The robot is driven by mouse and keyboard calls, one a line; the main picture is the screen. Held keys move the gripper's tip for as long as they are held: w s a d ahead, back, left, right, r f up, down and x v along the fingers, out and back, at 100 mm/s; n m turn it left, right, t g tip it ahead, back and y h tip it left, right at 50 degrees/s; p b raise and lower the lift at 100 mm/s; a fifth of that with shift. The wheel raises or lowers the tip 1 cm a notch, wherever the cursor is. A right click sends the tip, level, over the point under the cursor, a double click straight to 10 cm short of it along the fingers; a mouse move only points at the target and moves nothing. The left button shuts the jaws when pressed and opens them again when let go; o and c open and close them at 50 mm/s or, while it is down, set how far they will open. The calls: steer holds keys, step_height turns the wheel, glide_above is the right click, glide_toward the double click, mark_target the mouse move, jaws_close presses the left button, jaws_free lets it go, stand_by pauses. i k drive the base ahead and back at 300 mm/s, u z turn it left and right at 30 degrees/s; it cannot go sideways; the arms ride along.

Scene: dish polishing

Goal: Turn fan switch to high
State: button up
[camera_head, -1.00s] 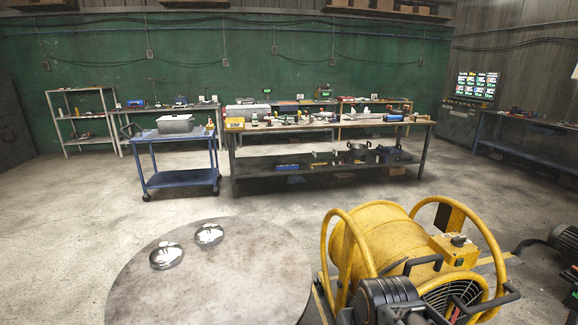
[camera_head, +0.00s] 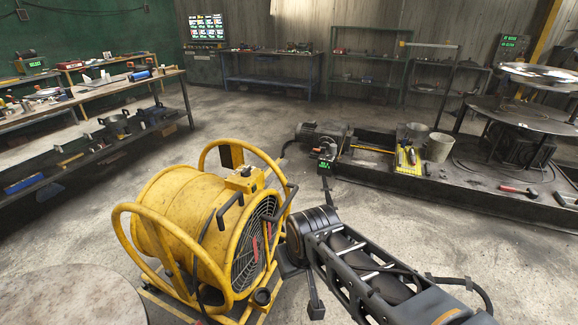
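The fan (camera_head: 185,225) is a large yellow drum blower in a yellow tube frame, at the lower left centre of the head view. Its dark grille (camera_head: 248,255) faces right. On top sits a yellow control box (camera_head: 244,181) with a small dark knob (camera_head: 245,171), which looks like the switch. Its setting is too small to read. My black arm reaches in from the lower right, its round joint close beside the grille side of the fan. I cannot make out my gripper's fingers. Nothing of mine visibly touches the knob.
A round table (camera_head: 75,298) stands at the lower left, close to the fan. A long workbench (camera_head: 100,100) runs along the left. A low black platform (camera_head: 450,180) with a motor, buckets and tools lies at the right. Open concrete floor lies behind the fan.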

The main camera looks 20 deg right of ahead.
mark_target(246, 172)
steer(key=z, duration=1.45)
steer(key=i, duration=2.8)
steer(key=u, duration=3.8)
steer(key=i, duration=0.5)
